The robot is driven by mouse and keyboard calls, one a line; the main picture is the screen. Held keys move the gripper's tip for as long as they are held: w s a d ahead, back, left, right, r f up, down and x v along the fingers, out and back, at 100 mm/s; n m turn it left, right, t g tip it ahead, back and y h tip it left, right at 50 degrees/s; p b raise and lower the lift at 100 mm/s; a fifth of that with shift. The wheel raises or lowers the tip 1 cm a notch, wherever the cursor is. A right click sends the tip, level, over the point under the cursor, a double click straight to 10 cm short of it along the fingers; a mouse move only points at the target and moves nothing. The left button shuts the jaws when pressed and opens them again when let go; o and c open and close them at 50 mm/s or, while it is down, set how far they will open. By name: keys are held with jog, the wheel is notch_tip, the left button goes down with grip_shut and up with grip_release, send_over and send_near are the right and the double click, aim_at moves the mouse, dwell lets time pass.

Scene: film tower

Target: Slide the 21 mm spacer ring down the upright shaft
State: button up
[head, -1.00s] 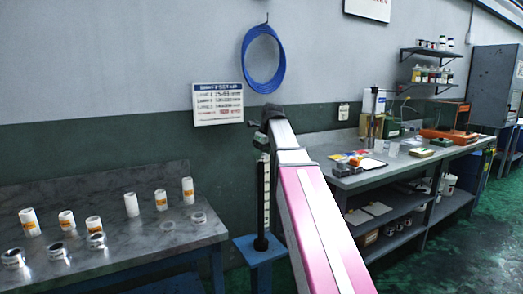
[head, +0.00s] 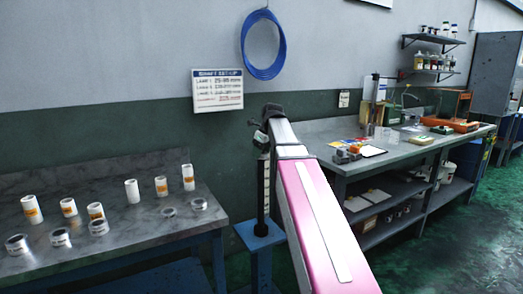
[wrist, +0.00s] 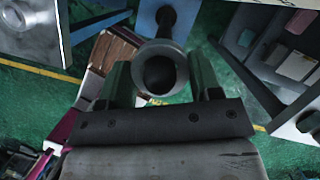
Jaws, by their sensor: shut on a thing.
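The spacer ring (wrist: 160,47) is a grey metal ring between the two green-grey fingers of my gripper (wrist: 160,66) in the wrist view. The gripper is shut on it. Dark material fills much of its opening. The dark upright shaft (head: 261,195) stands on a blue stand in the head view, and its wide round foot (wrist: 165,13) shows beyond the ring in the wrist view. In the head view my gripper (head: 262,140) is at the shaft's top, and the ring is too small to make out. I cannot tell how far the ring is around the shaft.
The blue stand (head: 259,237) is between a left table (head: 150,235) with white rolls and several metal rings and a right workbench (head: 345,165) with trays and tools. A pale scale strip (head: 267,190) stands beside the shaft. Green floor lies around.

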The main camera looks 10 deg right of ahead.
jog(key=shift+f, duration=0.1)
jog(key=o, duration=1)
jog(key=v, duration=1)
jog(key=shift+s+r, duration=0.1)
jog(key=shift+r, duration=0.25)
jog(key=shift+s, duration=0.1)
